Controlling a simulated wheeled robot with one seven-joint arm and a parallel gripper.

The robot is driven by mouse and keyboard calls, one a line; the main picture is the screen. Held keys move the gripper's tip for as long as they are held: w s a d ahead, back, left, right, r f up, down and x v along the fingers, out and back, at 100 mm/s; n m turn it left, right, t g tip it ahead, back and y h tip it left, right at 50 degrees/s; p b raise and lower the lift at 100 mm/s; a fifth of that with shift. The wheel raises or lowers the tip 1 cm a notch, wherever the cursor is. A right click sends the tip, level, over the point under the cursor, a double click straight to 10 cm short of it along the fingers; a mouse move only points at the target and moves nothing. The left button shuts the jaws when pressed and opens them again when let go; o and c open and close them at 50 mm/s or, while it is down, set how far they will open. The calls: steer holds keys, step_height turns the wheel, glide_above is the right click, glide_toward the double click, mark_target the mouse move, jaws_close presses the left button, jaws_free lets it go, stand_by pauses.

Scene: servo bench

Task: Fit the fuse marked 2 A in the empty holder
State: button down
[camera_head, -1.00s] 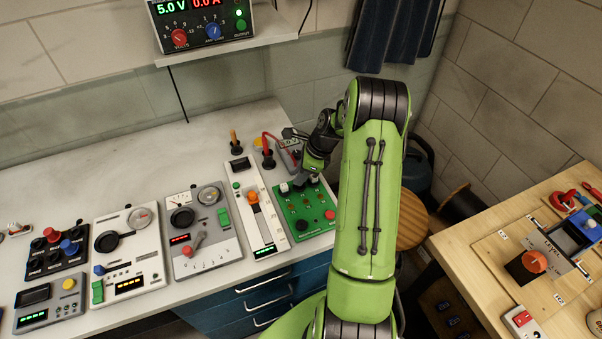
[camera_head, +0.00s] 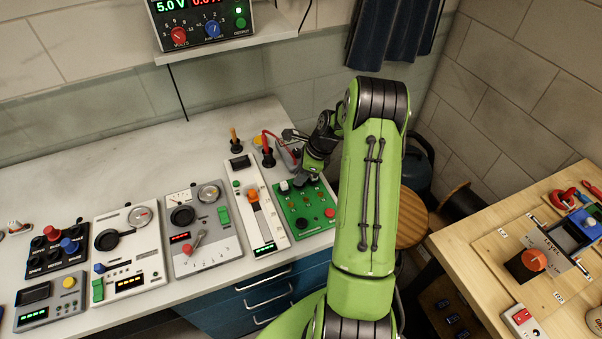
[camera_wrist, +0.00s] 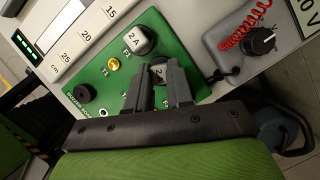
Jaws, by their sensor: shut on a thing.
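The green board (camera_head: 290,205) lies at the right end of the bench and fills the middle of the wrist view (camera_wrist: 185,45). My gripper (camera_wrist: 160,92) is over it, its two dark fingers shut on a pale-topped fuse (camera_wrist: 158,72). A "2" shows on that fuse's top; the rest of the mark is hidden by a finger. A second pale-topped piece marked 2 A (camera_wrist: 138,40) stands on the board beside it. A brass-coloured round fitting (camera_wrist: 113,64) on the board is bare on top; I cannot tell whether it is the empty holder. The held fuse's lower end is hidden.
A black round cap (camera_wrist: 85,92) is on the same board. A white panel with an orange slider (camera_head: 253,197) is left of it. A grey box with a black knob (camera_wrist: 262,40) and red coiled lead (camera_wrist: 240,30) is close on the right in the wrist view.

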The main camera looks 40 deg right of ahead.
steer(key=shift+f, duration=0.5)
stand_by(1.3)
steer(key=c, duration=0.9)
jaws_free()
steer(key=shift+p+v, duration=2.1)
steer(key=shift+v, duration=0.45)
steer(key=shift+r, duration=0.1)
step_height(320, 180, up, 4)
steer(key=p, duration=0.3)
steer(key=shift+p, duration=0.3)
